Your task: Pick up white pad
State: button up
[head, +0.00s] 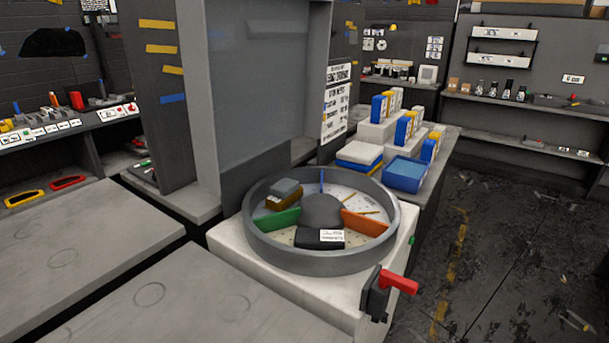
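A flat white pad-like block (360,152) lies on top of a blue base on the grey counter, behind the round tray. It is the likeliest white pad I see, but I cannot be sure. No gripper of mine shows in the head view, so I cannot see where it is or what it holds.
A round grey tray (262,250) stands on a white stand (235,262), holding green, orange, black and grey-brown pieces. A red-handled black fitting (398,281) juts from its right front. A blue bin (404,175) and blue-and-white boxes crowd the counter. Floor is open at right.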

aim_at(285, 187)
jog(key=i+l, duration=1.5)
jog(key=l, duration=0.2)
jog(key=i+l+u, duration=0.65)
jog(key=l, duration=0.2)
jog(key=l+u, duration=0.3)
jog(key=u, duration=0.75)
